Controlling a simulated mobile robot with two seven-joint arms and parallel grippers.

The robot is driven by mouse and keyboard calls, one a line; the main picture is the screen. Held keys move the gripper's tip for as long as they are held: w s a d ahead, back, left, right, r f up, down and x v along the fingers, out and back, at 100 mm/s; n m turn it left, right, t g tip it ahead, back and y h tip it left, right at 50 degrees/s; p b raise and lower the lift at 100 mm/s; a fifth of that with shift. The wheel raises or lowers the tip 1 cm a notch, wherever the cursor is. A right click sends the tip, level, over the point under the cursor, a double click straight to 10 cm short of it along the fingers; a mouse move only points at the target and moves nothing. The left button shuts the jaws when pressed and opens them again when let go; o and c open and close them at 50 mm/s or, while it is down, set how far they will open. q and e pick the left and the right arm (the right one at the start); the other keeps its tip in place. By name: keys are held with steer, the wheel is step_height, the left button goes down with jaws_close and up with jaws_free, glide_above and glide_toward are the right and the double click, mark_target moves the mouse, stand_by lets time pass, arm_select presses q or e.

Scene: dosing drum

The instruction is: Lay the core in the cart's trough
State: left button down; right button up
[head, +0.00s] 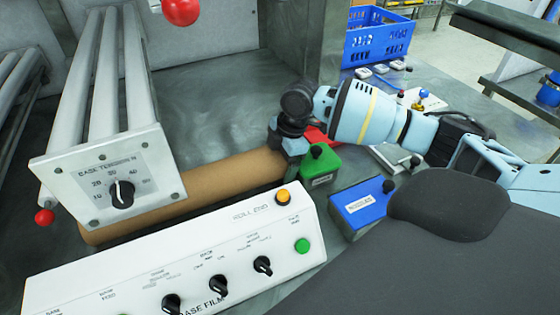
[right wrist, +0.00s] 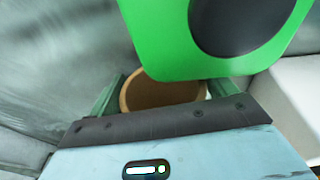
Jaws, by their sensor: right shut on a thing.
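The core is a long brown cardboard tube (head: 210,182) lying along the grey surface behind the white control panel, its middle and left part partly covered by the dial plate and panel. My right gripper (head: 284,143) is at the core's right end and shut on it. In the right wrist view the core's round open end (right wrist: 165,90) shows between the green fingers. A green box hides part of that view. My left gripper is not in view. I cannot make out the cart's trough for certain.
A white control panel (head: 170,255) with knobs stands in front of the core. A dial plate (head: 105,178) with rollers is at left. Green (head: 318,165), red (head: 314,135) and blue (head: 360,208) boxes sit close to the gripper. A blue crate (head: 378,40) is behind.

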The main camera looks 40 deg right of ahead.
steer(key=o, duration=1.8)
steer(key=shift+c, duration=0.2)
steer(key=p+v, duration=0.1)
steer(key=v, duration=1.1)
